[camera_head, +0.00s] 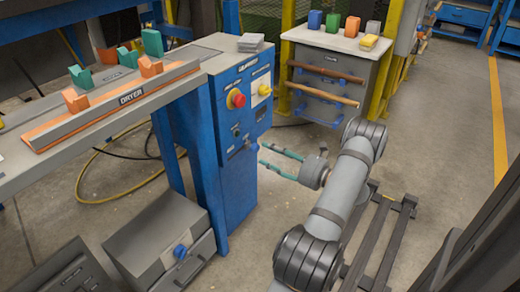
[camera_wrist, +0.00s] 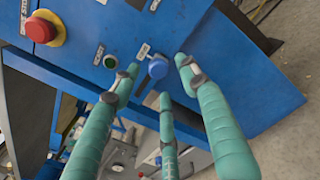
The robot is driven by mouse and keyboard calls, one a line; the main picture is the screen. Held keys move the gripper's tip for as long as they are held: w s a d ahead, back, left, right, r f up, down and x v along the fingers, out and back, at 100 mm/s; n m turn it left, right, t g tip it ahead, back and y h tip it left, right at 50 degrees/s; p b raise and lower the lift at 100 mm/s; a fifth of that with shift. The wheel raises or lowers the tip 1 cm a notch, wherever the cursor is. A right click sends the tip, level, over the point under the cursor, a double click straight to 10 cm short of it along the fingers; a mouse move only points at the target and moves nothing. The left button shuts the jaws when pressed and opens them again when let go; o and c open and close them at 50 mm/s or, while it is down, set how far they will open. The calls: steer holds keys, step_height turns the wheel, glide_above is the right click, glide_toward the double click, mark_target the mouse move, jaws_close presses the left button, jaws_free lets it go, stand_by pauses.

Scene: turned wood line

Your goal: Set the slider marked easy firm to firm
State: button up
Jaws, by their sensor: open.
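My gripper (camera_head: 261,155) is open and empty, with its teal fingers pointing at the front of the blue machine cabinet (camera_head: 238,185). In the wrist view, the gripper's fingertips (camera_wrist: 157,78) are spread around a round blue knob (camera_wrist: 157,68). Touch between fingers and knob cannot be told. A small white label (camera_wrist: 142,51) sits beside the knob, its text too small to read. I cannot make out which control is the slider marked easy firm.
A red button on a yellow base (camera_head: 237,98) and a green button (camera_wrist: 110,61) are on the same panel. Open floor lies right of the blue cabinet.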

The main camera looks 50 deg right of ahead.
mark_target(256, 151)
steer(key=s, duration=0.6)
steer(key=shift+d, duration=0.35)
steer(key=w, duration=0.4)
steer(key=w+a, duration=0.1)
steer(key=w, duration=0.7)
steer(key=shift+a, duration=0.35)
steer(key=shift+s+a, duration=0.15)
steer(key=shift+a, duration=0.5)
